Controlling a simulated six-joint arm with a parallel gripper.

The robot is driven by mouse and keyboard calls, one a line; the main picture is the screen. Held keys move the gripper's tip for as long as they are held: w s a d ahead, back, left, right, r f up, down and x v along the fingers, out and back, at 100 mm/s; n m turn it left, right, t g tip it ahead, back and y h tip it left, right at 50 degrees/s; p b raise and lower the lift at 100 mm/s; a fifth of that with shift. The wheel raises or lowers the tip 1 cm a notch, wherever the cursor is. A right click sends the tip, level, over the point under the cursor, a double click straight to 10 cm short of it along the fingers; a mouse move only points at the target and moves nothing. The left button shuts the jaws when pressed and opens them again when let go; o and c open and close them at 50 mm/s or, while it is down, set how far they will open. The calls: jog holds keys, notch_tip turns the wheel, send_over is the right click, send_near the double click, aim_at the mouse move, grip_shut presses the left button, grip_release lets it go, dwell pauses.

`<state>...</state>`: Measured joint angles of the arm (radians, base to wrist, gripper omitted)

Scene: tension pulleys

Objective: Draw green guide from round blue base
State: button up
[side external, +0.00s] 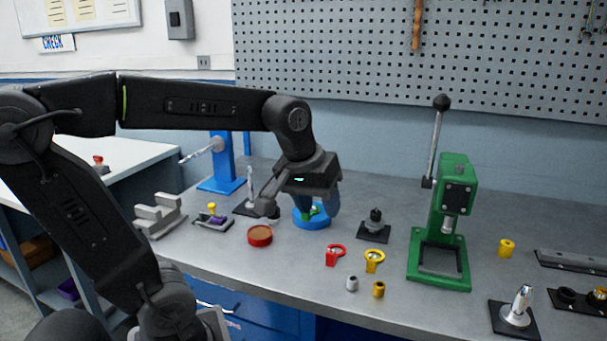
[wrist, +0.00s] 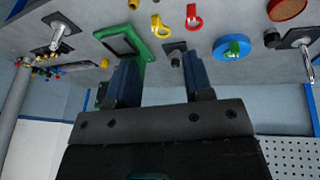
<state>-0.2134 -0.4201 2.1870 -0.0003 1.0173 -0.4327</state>
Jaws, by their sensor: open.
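The round blue base (side external: 311,223) sits on the grey bench, with the green guide (side external: 313,211) standing in it. In the side view my gripper (side external: 300,203) is close to them and partly hides both. In the wrist view the blue base (wrist: 220,54) and green guide (wrist: 234,47) lie beyond the right-hand finger, not between the jaws. My gripper (wrist: 160,78) is open there, with a wide gap and nothing between its two fingers.
A red round base (side external: 260,236) is left of the blue one. A red ring part (side external: 334,255) and a yellow one (side external: 374,260) lie in front. A dark fixture (side external: 374,228) and a tall green press (side external: 440,230) stand to the right.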

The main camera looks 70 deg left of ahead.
jog(key=w+a+n+g, duration=0.1)
jog(key=w+a+n, duration=0.3)
jog(key=a+n, duration=0.3)
jog(key=w+a+n+g, duration=0.2)
jog(key=w+a+n, duration=0.3)
jog(key=a, duration=0.4)
jog(key=a+f+n+g, duration=0.1)
jog(key=a+f+n, duration=0.25)
jog(key=a, duration=0.35)
jog(key=a+f+n, duration=0.2)
jog(key=a+n, duration=0.2)
jog(key=a, duration=0.2)
jog(key=shift+h, duration=0.4)
jog(key=f, duration=0.9)
jog(key=w+f, duration=0.1)
jog(key=f, duration=0.3)
jog(key=shift+f, duration=0.3)
grip_shut()
